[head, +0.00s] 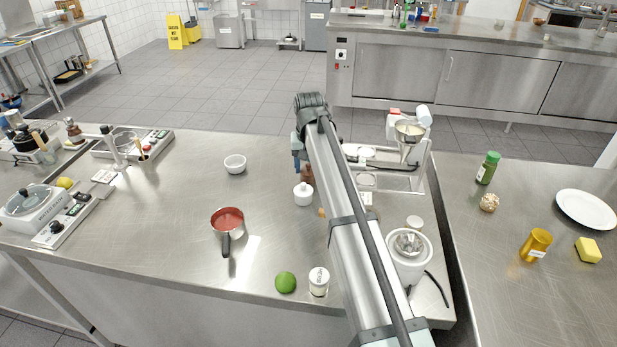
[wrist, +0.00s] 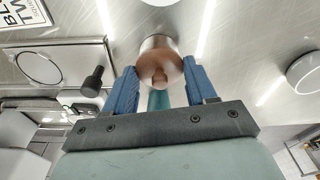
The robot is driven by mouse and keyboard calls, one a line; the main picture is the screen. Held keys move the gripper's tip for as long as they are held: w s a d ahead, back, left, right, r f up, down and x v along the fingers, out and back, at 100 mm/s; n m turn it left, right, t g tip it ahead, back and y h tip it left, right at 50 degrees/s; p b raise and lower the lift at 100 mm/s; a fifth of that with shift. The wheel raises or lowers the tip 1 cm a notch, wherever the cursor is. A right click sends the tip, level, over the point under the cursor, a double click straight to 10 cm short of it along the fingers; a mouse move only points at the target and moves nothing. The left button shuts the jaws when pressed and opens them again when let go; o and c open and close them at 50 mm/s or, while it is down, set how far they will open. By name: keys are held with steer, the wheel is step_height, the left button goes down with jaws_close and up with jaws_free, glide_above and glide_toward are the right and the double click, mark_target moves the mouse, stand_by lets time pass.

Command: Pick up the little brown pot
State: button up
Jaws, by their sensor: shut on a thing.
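In the head view a bit of the brown pot (head: 307,175) shows below a blue finger, beside my arm. My arm hides most of the gripper there. I cannot tell whether the pot touches the counter.
A white lidded jar (head: 303,194) stands just in front of the pot. A white bowl (head: 235,164) and a red-filled saucepan (head: 228,221) are to the left. A metal stand with a funnel (head: 408,133) is close on the right. The counter's middle left is clear.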

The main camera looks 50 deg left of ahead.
steer(key=c, duration=0.7)
steer(key=shift+r, duration=0.1)
steer(key=shift+c, duration=0.2)
